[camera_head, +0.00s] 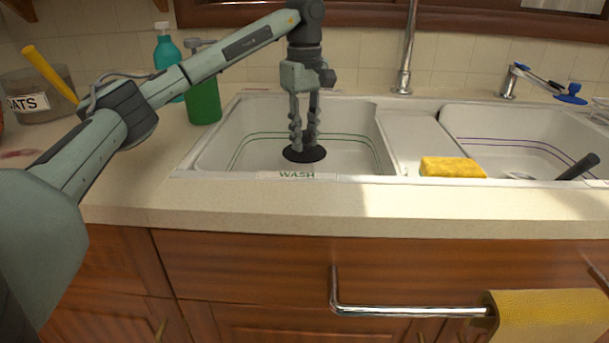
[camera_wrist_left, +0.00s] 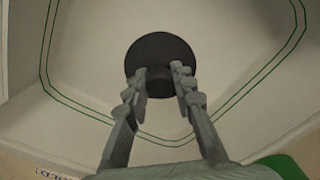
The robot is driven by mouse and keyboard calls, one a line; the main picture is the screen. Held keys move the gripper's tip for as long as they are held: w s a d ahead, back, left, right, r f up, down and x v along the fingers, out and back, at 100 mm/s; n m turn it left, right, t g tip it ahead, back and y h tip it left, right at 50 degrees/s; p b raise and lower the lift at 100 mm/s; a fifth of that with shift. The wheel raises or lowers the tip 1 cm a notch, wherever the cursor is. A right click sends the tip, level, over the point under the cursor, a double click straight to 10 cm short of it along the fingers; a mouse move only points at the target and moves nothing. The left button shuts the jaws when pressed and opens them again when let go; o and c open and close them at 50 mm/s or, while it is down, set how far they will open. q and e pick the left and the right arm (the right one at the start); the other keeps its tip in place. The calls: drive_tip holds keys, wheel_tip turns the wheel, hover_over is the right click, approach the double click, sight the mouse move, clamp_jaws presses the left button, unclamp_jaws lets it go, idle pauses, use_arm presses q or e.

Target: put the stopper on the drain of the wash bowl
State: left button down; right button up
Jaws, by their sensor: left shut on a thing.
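The wash bowl (camera_head: 222,150) is the left white sink basin, with green lines inside and a WASH label (camera_head: 297,175) on its front rim. My left gripper (camera_head: 304,146) points down into this bowl and is shut on the stopper (camera_head: 291,155), a black disc. The left wrist view shows the stopper (camera_wrist_left: 150,52) with its small knob between the fingertips (camera_wrist_left: 168,82). I cannot tell whether the disc touches the bowl floor. The drain is not visible and may be under the stopper. My right gripper is in neither view.
A yellow sponge (camera_head: 452,167) lies on the front rim between the basins. The right basin (camera_head: 520,130) holds a dark-handled item (camera_head: 578,167). A chrome faucet (camera_head: 406,50) stands behind. Green (camera_head: 204,95) and teal (camera_head: 167,60) bottles stand left of the wash bowl.

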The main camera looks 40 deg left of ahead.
sight(304, 132)
use_arm(q)
wheel_tip(304, 132, down, 8)
drive_tip(key=shift+f, duration=0.15)
idle(0.3)
drive_tip(key=shift+f, duration=0.1)
drive_tip(key=c, duration=1.3)
unclamp_jaws()
wheel_tip(304, 132, up, 12)
drive_tip(key=shift+r, duration=0.1)
